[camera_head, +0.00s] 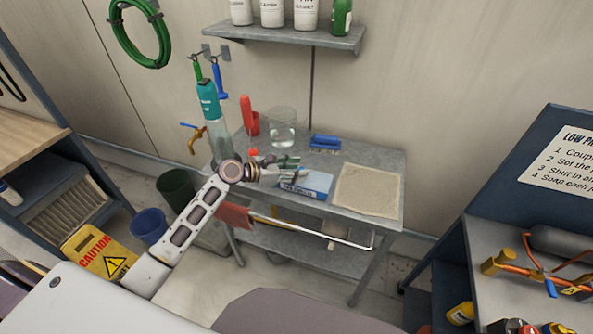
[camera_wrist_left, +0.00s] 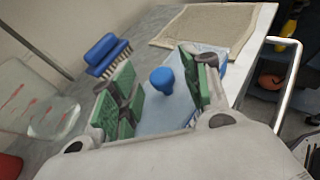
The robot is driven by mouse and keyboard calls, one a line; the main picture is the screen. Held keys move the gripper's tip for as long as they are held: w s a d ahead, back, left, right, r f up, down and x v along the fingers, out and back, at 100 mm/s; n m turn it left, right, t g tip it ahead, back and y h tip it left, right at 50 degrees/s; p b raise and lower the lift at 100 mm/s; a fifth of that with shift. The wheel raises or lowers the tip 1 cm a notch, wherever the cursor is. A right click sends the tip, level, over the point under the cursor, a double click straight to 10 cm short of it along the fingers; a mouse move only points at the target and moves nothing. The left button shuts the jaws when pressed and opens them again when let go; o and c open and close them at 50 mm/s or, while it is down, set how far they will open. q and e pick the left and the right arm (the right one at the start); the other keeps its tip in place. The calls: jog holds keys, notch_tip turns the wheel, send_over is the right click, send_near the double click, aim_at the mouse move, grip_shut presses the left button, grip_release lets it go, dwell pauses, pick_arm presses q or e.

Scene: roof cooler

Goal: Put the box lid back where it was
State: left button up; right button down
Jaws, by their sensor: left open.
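A blue box (camera_head: 306,185) with dark lettering on its front side stands on the grey metal table (camera_head: 385,158). In the left wrist view a pale blue flat surface (camera_wrist_left: 172,112) carries a round blue knob (camera_wrist_left: 162,79), which looks like the box lid. I cannot tell whether it sits fully on the box. My left gripper (camera_head: 289,163) is over the left part of the box. It is open, with its green pads (camera_wrist_left: 158,88) on either side of the knob and apart from it. My right gripper is not in view.
A beige cloth (camera_head: 367,190) lies right of the box. A blue brush (camera_head: 325,141) lies behind it, and a clear beaker (camera_head: 282,127) stands at the back. A red-handled tool (camera_head: 247,115) and a teal-topped bottle (camera_head: 213,120) are left. A white rail (camera_head: 320,233) runs along the front.

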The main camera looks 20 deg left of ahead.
pick_arm(q)
jog(key=v, duration=1.1)
jog(key=shift+s+a, duration=0.25)
jog(key=shift+s, duration=0.05)
dwell(0.7)
jog(key=s+d+f+m+g+y, duration=0.3)
jog(key=s+d+f+m, duration=0.3)
jog(key=s+f+m, duration=0.4)
jog(key=s+f+m+g+y, duration=0.3)
jog(key=s+m+y, duration=0.4)
jog(key=s+m, duration=0.8)
notch_tip(320, 180, down, 33)
jog(key=a+m+g, duration=0.1)
jog(key=m, duration=0.2)
jog(key=s+a+f, duration=0.3)
jog(key=s+f, duration=0.7)
jog(key=s+a+f+g, duration=0.1)
jog(key=s+a+f, duration=0.1)
jog(key=s+f, duration=0.8)
jog(key=shift+s+a+m+y, duration=0.3)
jog(key=shift+s+a, duration=0.1)
jog(key=shift+s, duration=0.1)
